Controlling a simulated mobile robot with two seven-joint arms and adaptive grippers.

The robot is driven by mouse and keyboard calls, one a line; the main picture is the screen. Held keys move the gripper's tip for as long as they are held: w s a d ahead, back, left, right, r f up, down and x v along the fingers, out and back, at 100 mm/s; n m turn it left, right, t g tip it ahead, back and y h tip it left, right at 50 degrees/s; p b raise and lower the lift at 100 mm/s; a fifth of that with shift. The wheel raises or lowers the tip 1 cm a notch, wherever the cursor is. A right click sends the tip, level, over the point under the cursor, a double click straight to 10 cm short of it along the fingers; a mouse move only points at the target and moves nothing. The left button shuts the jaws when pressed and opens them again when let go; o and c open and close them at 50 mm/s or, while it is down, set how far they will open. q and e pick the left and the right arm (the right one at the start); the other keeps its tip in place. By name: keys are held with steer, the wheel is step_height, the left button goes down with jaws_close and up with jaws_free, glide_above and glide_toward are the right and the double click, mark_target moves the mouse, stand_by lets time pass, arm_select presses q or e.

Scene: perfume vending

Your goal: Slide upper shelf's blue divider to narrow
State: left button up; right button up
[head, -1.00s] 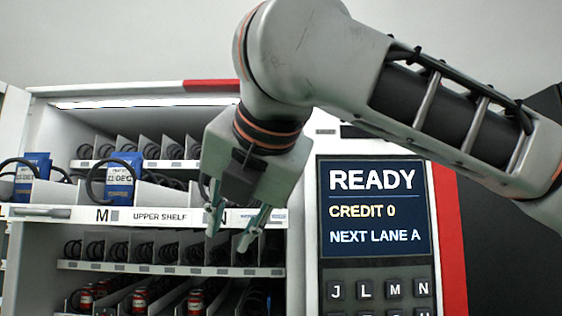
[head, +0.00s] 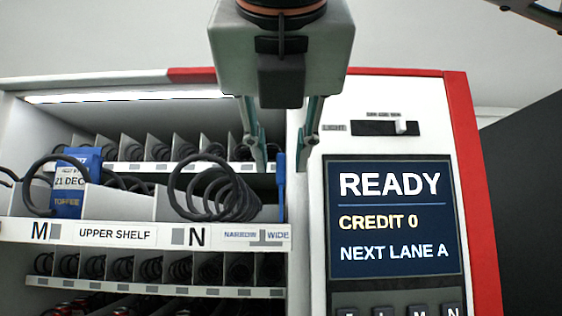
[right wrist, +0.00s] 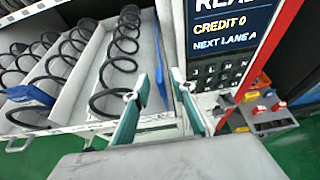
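The blue divider (head: 281,186) stands upright at the right end of the upper shelf (head: 70,232), above the WIDE end of the NARROW–WIDE label (head: 257,236). My right gripper (head: 279,166) is open and points down, with one finger on either side of the divider's top in the head view. My left gripper is not in view.
A black coil (head: 215,190) fills lane N, left of the divider. A blue packet (head: 75,180) sits in lane M. The keypad and screen panel (head: 395,220) stands close on the right. A lower shelf (head: 150,287) runs below.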

steer(key=shift+x, duration=1.05)
steer(key=shift+w, duration=0.15)
steer(key=shift+w+f, duration=0.1)
jaws_close()
arm_select(q)
steer(key=shift+w+a+r, duration=0.2)
steer(key=shift+w+r, duration=0.15)
steer(key=shift+w, duration=0.15)
steer(key=shift+s, duration=0.1)
